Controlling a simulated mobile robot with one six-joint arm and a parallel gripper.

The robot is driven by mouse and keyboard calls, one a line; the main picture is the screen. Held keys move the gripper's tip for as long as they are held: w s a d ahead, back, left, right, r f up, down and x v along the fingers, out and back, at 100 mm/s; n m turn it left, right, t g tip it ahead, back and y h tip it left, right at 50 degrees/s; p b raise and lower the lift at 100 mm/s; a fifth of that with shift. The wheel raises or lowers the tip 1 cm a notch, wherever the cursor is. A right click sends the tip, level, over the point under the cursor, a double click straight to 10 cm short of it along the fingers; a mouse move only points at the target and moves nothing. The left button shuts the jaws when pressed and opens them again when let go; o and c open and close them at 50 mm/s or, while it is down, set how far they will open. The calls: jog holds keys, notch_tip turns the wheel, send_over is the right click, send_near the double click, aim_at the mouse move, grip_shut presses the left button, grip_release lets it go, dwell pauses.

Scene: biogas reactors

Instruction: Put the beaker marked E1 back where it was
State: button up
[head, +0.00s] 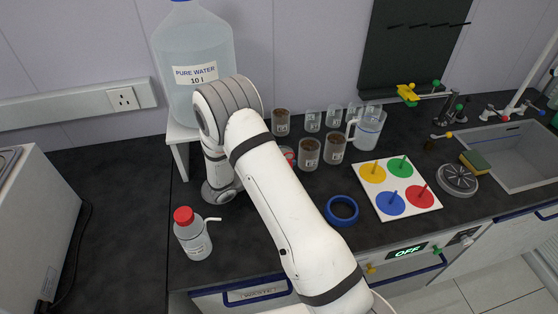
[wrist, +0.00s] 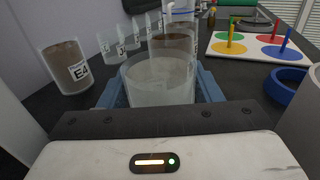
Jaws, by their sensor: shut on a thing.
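In the wrist view, my gripper (wrist: 160,92) is shut on a clear glass beaker (wrist: 158,78) with pale, cloudy content. Its blue fingers lie on both sides of the glass. No marking shows on this beaker, so I cannot read whether it is E1. A beaker marked E4 (wrist: 68,72) with brown content stands to its left. Another beaker with brown content (wrist: 176,42) stands just behind the held one. Brown-filled beakers stand right of my arm, two in front (head: 309,154) (head: 334,149) and one behind (head: 281,123).
Several small clear beakers (head: 312,121) and a jug (head: 367,132) stand at the back. A blue ring (head: 342,210) and a white peg board (head: 410,204) lie to the right. A red-capped wash bottle (head: 194,238) stands front left, the water container (head: 190,60) back left.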

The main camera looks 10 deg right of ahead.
jog(key=shift+r, duration=0.15)
jog(key=shift+f, duration=0.2)
jog(key=o, duration=1.4)
jog(key=shift+r, duration=0.2)
jog(key=b+v, duration=0.2)
jog(key=v, duration=0.5)
jog(key=shift+s+a, duration=0.15)
jog(key=shift+a, duration=0.1)
